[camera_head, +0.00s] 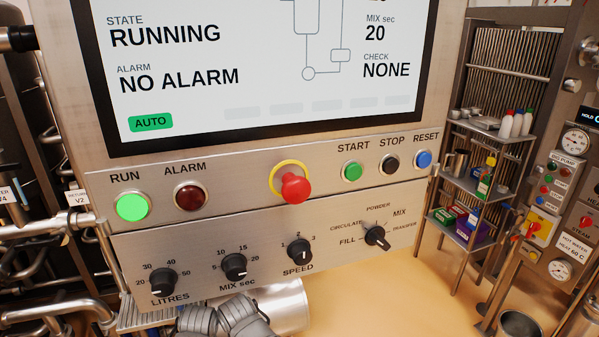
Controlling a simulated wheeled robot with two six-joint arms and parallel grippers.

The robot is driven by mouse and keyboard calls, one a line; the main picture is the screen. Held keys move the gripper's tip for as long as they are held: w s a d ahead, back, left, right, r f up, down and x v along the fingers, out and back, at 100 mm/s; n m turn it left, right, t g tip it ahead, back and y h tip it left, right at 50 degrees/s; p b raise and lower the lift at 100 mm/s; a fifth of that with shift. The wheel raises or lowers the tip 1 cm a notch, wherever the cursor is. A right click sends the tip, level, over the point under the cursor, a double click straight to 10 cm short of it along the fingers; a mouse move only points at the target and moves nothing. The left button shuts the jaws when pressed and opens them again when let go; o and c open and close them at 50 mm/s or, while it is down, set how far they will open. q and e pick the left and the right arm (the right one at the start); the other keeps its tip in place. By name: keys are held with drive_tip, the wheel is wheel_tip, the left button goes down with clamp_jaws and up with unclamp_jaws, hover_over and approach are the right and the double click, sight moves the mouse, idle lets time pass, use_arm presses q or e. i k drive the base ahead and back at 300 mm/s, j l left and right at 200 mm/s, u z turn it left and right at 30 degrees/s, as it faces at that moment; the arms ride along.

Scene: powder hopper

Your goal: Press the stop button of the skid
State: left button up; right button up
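The skid's control panel (330,205) fills the middle of the head view. The black STOP button (389,164) sits in a steel ring on its upper strip, under the label STOP. The green START button (352,172) is just left of it and the blue RESET button (423,160) just right. The screen (270,60) above reads RUNNING, NO ALARM and AUTO. The green RUN lamp (132,206) is lit, and the red ALARM lamp (190,196) looks dark.
A red mushroom button (296,188) with a yellow ring juts out left of START. Several black knobs (377,237) line the lower strip. A shelf rack (470,190) and another panel (560,200) stand at right. Pipes crowd the left. Open floor (400,300) shows below right.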

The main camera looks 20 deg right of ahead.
sight(391, 166)
drive_tip(key=z, duration=1.25)
